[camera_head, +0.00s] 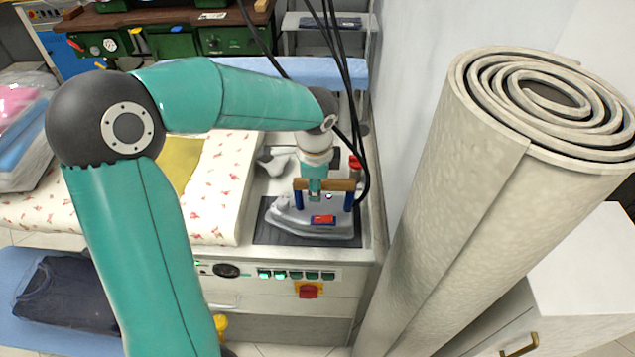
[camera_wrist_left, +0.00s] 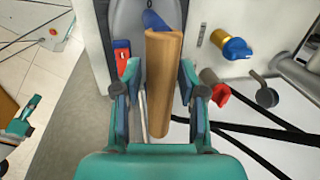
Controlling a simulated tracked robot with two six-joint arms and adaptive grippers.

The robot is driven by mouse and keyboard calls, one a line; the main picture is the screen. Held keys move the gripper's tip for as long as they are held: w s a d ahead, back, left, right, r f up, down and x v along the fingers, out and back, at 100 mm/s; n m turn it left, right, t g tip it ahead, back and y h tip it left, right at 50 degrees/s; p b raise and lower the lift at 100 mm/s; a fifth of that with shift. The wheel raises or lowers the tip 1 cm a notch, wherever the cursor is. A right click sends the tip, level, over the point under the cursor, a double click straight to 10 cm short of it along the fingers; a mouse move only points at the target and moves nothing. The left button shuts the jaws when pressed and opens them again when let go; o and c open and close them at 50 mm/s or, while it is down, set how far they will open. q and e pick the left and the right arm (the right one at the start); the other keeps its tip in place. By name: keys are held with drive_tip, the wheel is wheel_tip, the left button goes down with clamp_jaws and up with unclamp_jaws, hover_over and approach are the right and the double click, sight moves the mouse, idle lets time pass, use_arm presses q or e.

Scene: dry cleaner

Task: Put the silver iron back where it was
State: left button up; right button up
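The silver iron (camera_head: 285,218) rests on a dark mat (camera_head: 275,237) on the white workstation, beneath my left arm. It has a wooden handle (camera_head: 340,185) on blue posts and a red part on its body. My left gripper (camera_head: 315,188) is down at the handle. In the left wrist view the wooden handle (camera_wrist_left: 163,85) lies between the two fingers of my left gripper (camera_wrist_left: 160,75), with a visible gap on the left side and a narrower one on the right. The fingers look spread, not clamped. My right gripper is not in view.
A padded floral ironing board (camera_head: 222,190) lies left of the iron. Black hoses (camera_head: 340,65) hang behind it, with a red knob (camera_head: 354,161) near. A tall rolled carpet (camera_head: 470,180) stands at right. Control buttons and a red switch (camera_head: 309,290) line the front panel.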

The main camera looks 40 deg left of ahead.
use_arm(q)
drive_tip(key=shift+o, duration=0.3)
wheel_tip(320, 180, up, 12)
drive_tip(key=s+d, duration=0.1)
drive_tip(key=shift+s+d, duration=0.25)
drive_tip(key=shift+s, duration=0.1)
drive_tip(key=shift+f, duration=0.1)
idle(0.4)
